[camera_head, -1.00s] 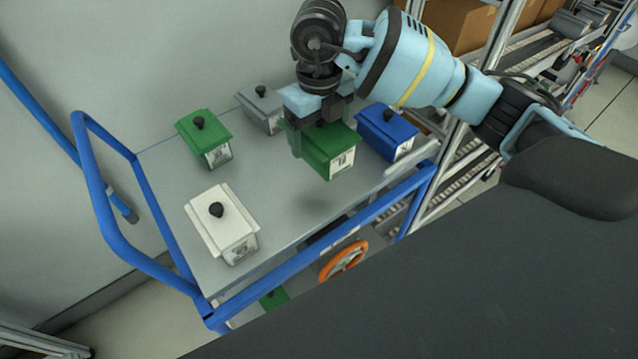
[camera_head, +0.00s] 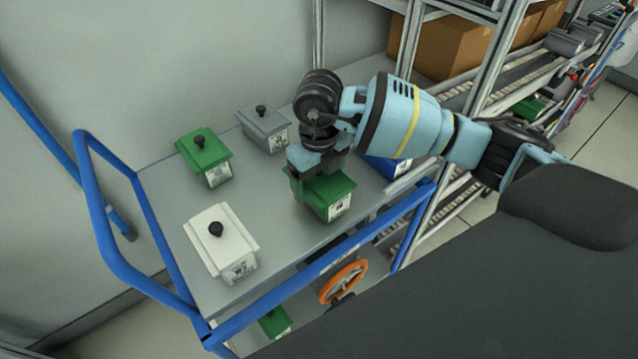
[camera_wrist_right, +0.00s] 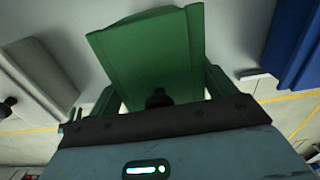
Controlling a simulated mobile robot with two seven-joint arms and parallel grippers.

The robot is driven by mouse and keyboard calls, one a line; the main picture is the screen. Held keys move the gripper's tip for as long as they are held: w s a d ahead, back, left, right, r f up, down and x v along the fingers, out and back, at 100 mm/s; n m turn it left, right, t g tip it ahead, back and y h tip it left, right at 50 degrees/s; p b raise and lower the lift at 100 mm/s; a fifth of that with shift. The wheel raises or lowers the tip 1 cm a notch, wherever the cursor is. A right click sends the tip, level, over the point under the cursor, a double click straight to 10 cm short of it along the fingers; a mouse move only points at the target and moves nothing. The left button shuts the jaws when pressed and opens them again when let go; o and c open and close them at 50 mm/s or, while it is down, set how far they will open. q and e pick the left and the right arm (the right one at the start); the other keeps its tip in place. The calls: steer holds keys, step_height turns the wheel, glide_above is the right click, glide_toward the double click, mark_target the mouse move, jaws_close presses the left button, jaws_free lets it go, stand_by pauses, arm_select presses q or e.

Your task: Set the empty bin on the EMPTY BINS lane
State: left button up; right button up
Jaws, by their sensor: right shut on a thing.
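My right gripper (camera_head: 316,176) is shut on a green bin (camera_head: 332,200) with a white label, at the right front of the cart. The bin is upright and low over the grey cart top; I cannot tell whether it touches. In the right wrist view its green lid (camera_wrist_right: 150,52) and black knob show between the fingers of my right gripper (camera_wrist_right: 160,92). No lane marked EMPTY BINS can be read. My left gripper is not in view.
The cart top (camera_head: 180,180) also bears another green bin (camera_head: 205,155), a grey bin (camera_head: 263,128), a white bin (camera_head: 220,243) and a blue bin (camera_head: 385,166), partly hidden by my arm. A blue rail edges the cart. A rack with roller lanes (camera_head: 510,80) and cardboard boxes (camera_head: 445,45) stands right.

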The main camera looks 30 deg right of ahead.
steer(key=shift+f, duration=0.95)
steer(key=shift+f, duration=0.25)
steer(key=o, duration=0.9)
steer(key=shift+r, duration=0.15)
step_height(320, 180, up, 8)
steer(key=shift+f, duration=0.2)
